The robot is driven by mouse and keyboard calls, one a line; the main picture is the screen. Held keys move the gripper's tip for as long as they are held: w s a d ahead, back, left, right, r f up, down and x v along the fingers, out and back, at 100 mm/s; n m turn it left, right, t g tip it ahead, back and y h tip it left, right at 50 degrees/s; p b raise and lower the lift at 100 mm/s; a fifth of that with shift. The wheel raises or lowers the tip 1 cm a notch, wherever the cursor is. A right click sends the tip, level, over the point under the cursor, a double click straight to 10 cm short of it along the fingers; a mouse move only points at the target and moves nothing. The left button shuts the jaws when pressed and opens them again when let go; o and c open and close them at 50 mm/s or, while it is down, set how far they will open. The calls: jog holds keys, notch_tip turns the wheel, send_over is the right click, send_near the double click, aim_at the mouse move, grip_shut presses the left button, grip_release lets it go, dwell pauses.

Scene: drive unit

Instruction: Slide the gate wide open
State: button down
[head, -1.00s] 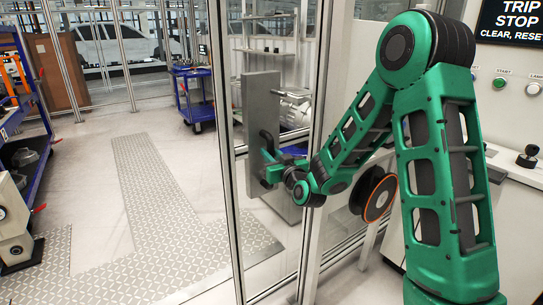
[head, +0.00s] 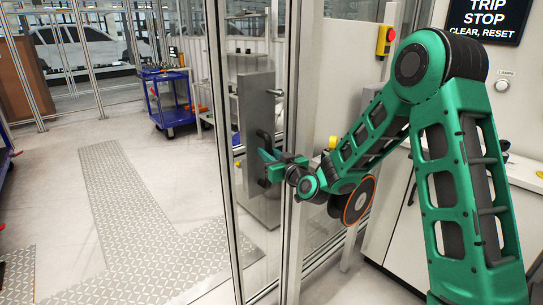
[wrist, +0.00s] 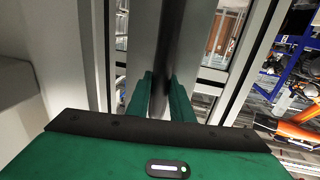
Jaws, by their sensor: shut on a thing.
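The gate is a clear panel in a slim metal frame (head: 221,130), with a grey plate (head: 257,108) on it. A dark upright bar handle (head: 262,143) stands out from the plate. My gripper (head: 266,162) is at the handle's lower part in the head view. In the wrist view, the two green fingers (wrist: 161,88) sit on either side of the dark bar (wrist: 169,50) and are closed on it. The fingertips are partly hidden behind the bar. I cannot tell from these views how far the gate stands open.
A metal post (head: 299,130) stands right beside my forearm. A red and yellow stop button (head: 385,40) is on the panel behind. A white cabinet (head: 395,215) is at the right. A blue cart (head: 168,103) stands at the back. The tread-plate floor (head: 125,200) at left is clear.

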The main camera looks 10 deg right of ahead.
jog(key=shift+w+d, duration=0.1)
jog(key=shift+d, duration=0.25)
jog(key=c, duration=1.6)
grip_release()
jog(key=shift+d, duration=0.1)
jog(key=shift+o, duration=0.2)
jog(key=shift+s, duration=0.55)
jog(key=v, duration=0.9)
jog(key=shift+s, duration=0.25)
